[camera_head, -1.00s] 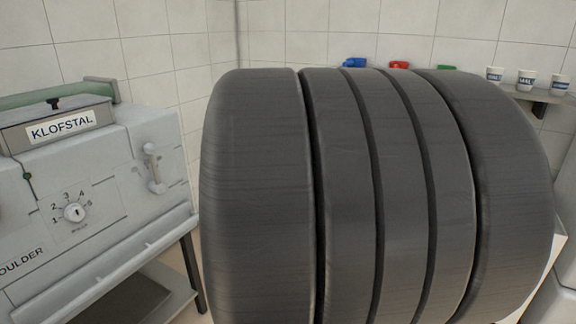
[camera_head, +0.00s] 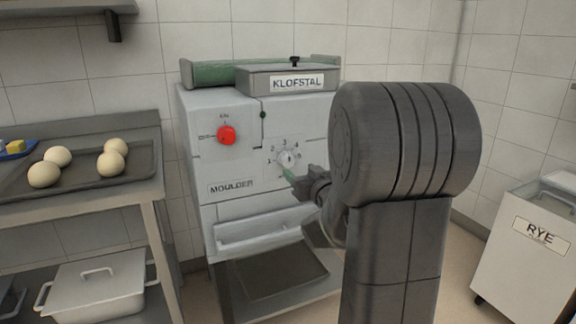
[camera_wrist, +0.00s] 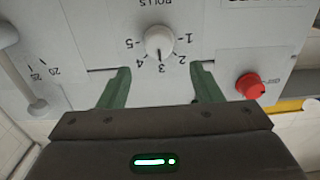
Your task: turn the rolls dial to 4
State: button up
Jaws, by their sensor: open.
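The rolls dial (camera_head: 288,159) is a pale round knob on the front of the grey-white moulder (camera_head: 232,166), ringed by numbers 1 to 5. In the wrist view the rolls dial (camera_wrist: 160,41) appears upside down, with its dark pointer mark at or near 3. My gripper (camera_wrist: 163,76) is open, its two green fingers spread on either side below the dial in that picture, with nothing between them. In the head view my gripper (camera_head: 290,176) is just in front of the panel by the dial. I cannot tell whether it touches anything.
A red knob (camera_head: 227,135) sits left of the dial; it also shows near a finger in the wrist view (camera_wrist: 249,86). A lever (camera_wrist: 26,75) stands at the wrist view's left. A dough tray (camera_head: 146,160) is on the left table; a RYE bin (camera_head: 528,262) stands right.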

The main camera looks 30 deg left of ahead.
aim_at(289, 161)
jog(key=x, duration=0.8)
jog(key=shift+w+b, duration=0.15)
jog(key=shift+b, duration=0.25)
jog(key=c, duration=1)
